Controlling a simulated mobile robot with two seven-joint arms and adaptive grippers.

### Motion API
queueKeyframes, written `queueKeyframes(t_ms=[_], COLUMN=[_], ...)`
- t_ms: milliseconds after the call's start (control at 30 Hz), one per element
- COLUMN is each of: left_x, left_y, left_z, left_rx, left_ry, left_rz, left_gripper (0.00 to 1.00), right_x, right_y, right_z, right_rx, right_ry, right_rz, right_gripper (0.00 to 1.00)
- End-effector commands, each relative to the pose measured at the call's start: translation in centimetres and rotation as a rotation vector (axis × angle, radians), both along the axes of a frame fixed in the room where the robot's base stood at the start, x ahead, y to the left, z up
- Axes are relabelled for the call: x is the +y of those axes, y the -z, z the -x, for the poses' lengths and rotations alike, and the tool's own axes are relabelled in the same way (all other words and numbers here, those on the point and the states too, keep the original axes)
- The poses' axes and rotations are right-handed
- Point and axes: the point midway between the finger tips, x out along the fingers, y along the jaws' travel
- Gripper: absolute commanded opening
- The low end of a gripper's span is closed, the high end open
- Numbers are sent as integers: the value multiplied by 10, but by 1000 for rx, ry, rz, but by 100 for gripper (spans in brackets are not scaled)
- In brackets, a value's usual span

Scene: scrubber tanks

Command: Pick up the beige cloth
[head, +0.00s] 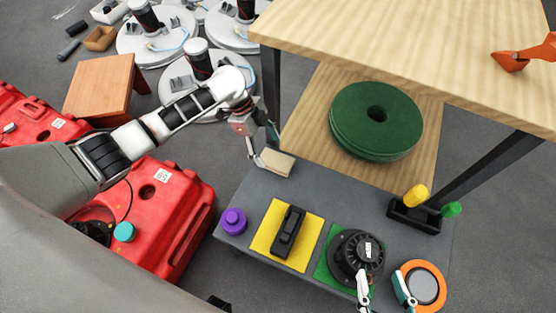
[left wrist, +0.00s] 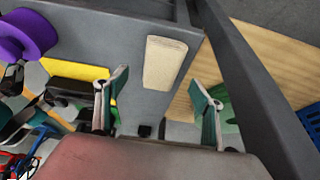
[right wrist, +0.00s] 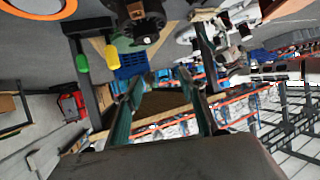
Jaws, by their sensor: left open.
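The beige cloth (head: 280,164) is a small folded block lying flat on the grey tabletop (head: 225,180), near its far left edge. My left gripper (head: 264,146) is open above the cloth, with one finger close to the cloth's left end. In the left wrist view the cloth (left wrist: 165,62) shows whole, ahead of and between the spread fingers (left wrist: 160,90); whether they touch it I cannot tell.
A purple spool (head: 233,221), a yellow mat (head: 266,242) with a black tool (head: 289,232), and a black round part (head: 356,256) lie nearer. An orange ring (head: 437,272) lies right. A wooden shelf with green discs (head: 376,120) and a dark leg (head: 270,85) stand beyond the cloth.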

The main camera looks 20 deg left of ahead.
Motion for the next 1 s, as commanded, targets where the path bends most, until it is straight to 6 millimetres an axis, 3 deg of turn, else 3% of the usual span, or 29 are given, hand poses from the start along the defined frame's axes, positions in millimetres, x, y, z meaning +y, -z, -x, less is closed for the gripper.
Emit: queueKeyframes(t_ms=[333, 700, 867, 1000], left_x=[-21, -24, -24, -24], left_y=[49, 49, 49, 50], left_z=[4, -2, -2, -1], left_rx=[12, -3, -2, -2], left_ry=[-2, -2, -3, -3], left_rz=[2, 0, 0, 0], left_gripper=[68, 68, 30, 30], right_x=[29, 36, 36, 36], right_y=[13, 8, 8, 8], right_z=[12, 12, 12, 12], right_rx=[59, 60, 61, 60], right_ry=[52, 69, 68, 68], right_rz=[-205, -264, -263, -262], right_gripper=[40, 40, 40, 40])
